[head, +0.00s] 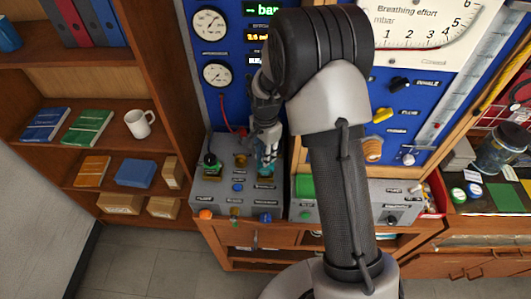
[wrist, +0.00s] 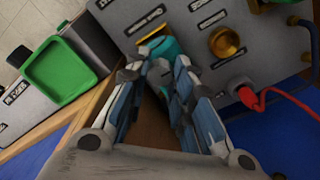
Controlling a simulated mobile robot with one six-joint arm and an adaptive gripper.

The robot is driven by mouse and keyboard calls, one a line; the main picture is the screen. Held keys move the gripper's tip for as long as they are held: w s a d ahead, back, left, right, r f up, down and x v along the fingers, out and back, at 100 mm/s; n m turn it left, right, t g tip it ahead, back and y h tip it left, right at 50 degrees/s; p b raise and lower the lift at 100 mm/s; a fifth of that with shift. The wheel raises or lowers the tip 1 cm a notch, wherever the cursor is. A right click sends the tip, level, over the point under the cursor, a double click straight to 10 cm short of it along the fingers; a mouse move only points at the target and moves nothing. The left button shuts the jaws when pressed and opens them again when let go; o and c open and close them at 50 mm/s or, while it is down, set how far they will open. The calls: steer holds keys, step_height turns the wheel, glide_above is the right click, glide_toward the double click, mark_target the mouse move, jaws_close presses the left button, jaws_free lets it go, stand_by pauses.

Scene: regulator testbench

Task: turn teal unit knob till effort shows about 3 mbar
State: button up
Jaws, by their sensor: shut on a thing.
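The teal knob (wrist: 165,47) shows between my fingers in the wrist view. In the head view a bit of the teal knob (head: 265,171) shows below my gripper (head: 267,158), on the grey bench unit (head: 225,198). My gripper (wrist: 163,75) is shut on the knob, with a finger on each side. The breathing effort dial (head: 415,20) is on the blue panel at the upper right, marked in mbar from 1 to 6. My arm hides part of its left side, and I cannot make out its needle.
Two round gauges (head: 209,24) and lit displays (head: 260,11) sit at the panel's upper left, the displays partly cut off by my arm. A brass knob (wrist: 227,41) and a red plug with its lead (wrist: 243,92) are beside the teal knob. A green square part (wrist: 62,73) is at left.

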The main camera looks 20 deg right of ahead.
jaws_close()
steer(key=shift+n, duration=0.3)
steer(key=n, duration=0.3)
steer(key=shift+b, duration=0.35)
steer(key=n, duration=0.8)
steer(key=shift+b, duration=0.4)
steer(key=shift+n, duration=2.1)
